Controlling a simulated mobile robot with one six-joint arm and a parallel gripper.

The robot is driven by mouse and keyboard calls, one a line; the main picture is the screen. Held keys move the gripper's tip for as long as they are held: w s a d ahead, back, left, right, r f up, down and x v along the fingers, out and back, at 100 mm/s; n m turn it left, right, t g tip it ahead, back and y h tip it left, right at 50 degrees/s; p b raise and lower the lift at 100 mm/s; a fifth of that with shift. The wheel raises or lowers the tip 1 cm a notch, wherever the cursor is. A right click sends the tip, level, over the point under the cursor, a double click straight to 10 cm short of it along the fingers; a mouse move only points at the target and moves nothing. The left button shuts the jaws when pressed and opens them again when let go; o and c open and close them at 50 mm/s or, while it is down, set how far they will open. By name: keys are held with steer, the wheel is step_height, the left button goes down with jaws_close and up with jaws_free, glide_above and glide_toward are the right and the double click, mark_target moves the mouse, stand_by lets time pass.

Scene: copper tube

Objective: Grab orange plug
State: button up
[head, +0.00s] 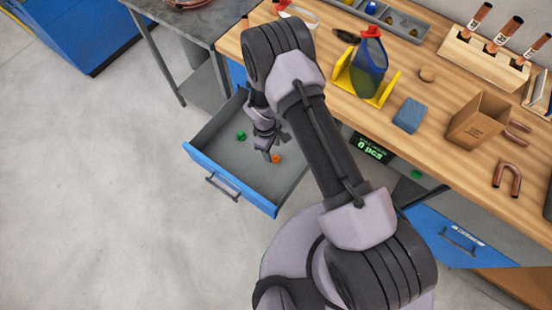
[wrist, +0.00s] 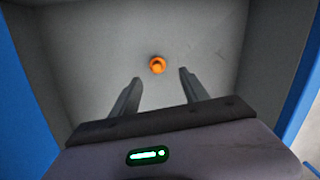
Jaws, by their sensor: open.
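The orange plug (head: 276,159) is a small round piece lying on the grey floor of the open blue-fronted drawer (head: 222,186). In the wrist view the orange plug (wrist: 157,65) lies beyond my fingertips, roughly centred between them. My gripper (head: 272,148) is over the drawer, close to the plug in the head view. In the wrist view my gripper (wrist: 160,76) is open, with its two fingers apart and nothing between them. The gap between fingertips and drawer floor is hard to judge.
A green plug (head: 241,135) lies in the same drawer, left of my gripper. The drawer walls surround the plug. The wooden workbench (head: 440,95) overhangs to the right, with a blue sponge (head: 409,115), a cardboard box (head: 478,120) and copper tubes.

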mark_target(276, 156)
steer(key=f, duration=0.2)
steer(key=d+f+b, duration=0.1)
steer(key=f, duration=0.1)
steer(key=f+b, duration=0.1)
steer(key=f, duration=0.1)
steer(key=shift+s+d, duration=0.15)
steer(key=shift+d, duration=0.1)
steer(key=shift+r, duration=0.1)
jaws_close()
